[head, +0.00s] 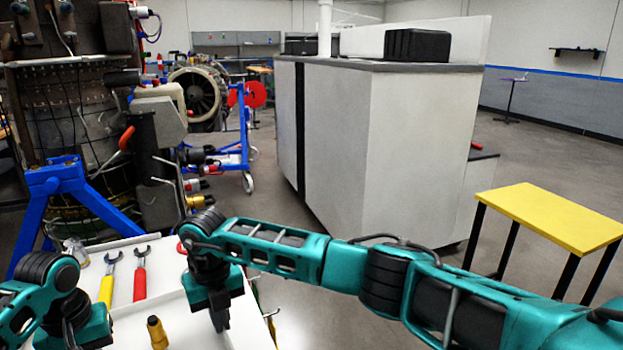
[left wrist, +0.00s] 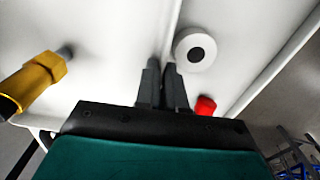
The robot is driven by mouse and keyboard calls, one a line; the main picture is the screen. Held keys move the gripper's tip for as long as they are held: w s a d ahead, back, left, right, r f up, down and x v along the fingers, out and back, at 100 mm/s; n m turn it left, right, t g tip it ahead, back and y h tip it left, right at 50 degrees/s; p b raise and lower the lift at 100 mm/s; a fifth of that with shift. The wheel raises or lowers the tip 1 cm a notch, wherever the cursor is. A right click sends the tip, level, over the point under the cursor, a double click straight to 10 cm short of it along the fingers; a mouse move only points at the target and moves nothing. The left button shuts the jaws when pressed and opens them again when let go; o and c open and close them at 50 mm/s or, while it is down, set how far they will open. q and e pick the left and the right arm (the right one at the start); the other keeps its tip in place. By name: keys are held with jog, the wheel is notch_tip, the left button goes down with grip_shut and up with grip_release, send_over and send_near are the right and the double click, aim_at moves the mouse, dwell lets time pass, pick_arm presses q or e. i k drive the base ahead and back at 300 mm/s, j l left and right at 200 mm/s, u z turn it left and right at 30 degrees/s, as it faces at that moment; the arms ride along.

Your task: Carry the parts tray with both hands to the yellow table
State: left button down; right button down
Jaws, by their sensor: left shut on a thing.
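The white parts tray (head: 185,331) fills the lower left of the head view; its bare white surface also shows in the left wrist view (left wrist: 110,40). A yellow-handled wrench (head: 107,284) and a red-handled wrench (head: 139,279) lie at it. My left gripper (left wrist: 164,68) is shut on a thin white upright edge of the tray. In the head view its fingers are hidden. My right gripper (head: 221,322) points down at the tray's right part; its fingers look close together, but their grip is unclear. The yellow table (head: 555,215) stands at the right, apart from the tray.
A brass-coloured tool (head: 157,333) is near the tray's front; a white ring (left wrist: 195,50) and red piece (left wrist: 205,105) are by my left fingers. A large grey cabinet (head: 400,150) stands ahead. A blue stand (head: 62,190) is at left. Floor shows before the yellow table.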

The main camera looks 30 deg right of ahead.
aim_at(546, 209)
jog(key=u, duration=2.85)
jog(key=k+u, duration=1.05)
jog(key=k, duration=0.2)
jog(key=k+u, duration=0.3)
jog(key=k, duration=0.2)
